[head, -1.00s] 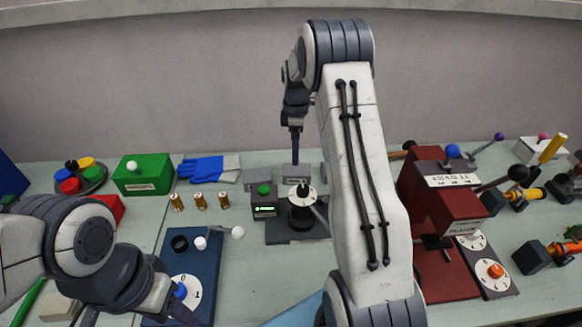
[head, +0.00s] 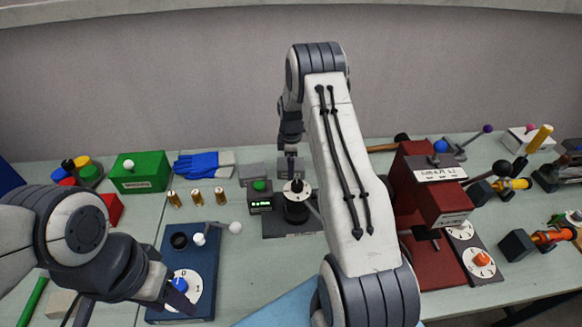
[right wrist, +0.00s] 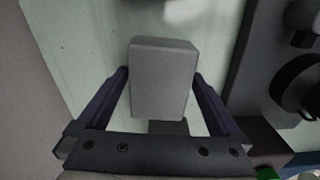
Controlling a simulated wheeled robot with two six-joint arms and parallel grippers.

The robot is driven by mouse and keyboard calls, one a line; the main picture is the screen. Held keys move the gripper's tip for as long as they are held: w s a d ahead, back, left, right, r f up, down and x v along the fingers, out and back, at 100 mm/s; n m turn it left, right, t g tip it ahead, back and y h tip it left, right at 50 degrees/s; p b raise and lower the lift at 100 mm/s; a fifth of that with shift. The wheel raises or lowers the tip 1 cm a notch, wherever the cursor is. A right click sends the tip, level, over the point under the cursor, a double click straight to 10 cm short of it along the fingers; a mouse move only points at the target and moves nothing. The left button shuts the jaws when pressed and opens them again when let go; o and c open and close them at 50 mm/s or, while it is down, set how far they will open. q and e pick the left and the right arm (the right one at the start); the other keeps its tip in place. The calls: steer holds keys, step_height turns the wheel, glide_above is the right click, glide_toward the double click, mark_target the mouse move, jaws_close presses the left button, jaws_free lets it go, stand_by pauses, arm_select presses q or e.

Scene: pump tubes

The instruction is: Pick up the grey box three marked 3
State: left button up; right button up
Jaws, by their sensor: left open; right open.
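A grey box (right wrist: 163,85) lies between the two fingers of my open right gripper (right wrist: 161,76) in the right wrist view. A gap shows on each side of it, and no digit can be read on the face I see. In the head view a grey box (head: 290,168) stands at the back, below my right wrist; the fingertips there are hard to make out. Another grey box (head: 252,174) stands to its left. I cannot read a 3 on either. My left gripper (head: 180,296) is open and empty over the blue dial panel at the front left.
A dark pump base with a black cylinder (head: 296,212) and a green-button box (head: 259,198) stands in front of the grey boxes. A red machine (head: 430,205) stands at right. Brass pieces (head: 196,197), blue gloves (head: 200,164) and a green box (head: 140,172) are at left.

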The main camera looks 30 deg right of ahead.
steer(key=c, duration=1.3)
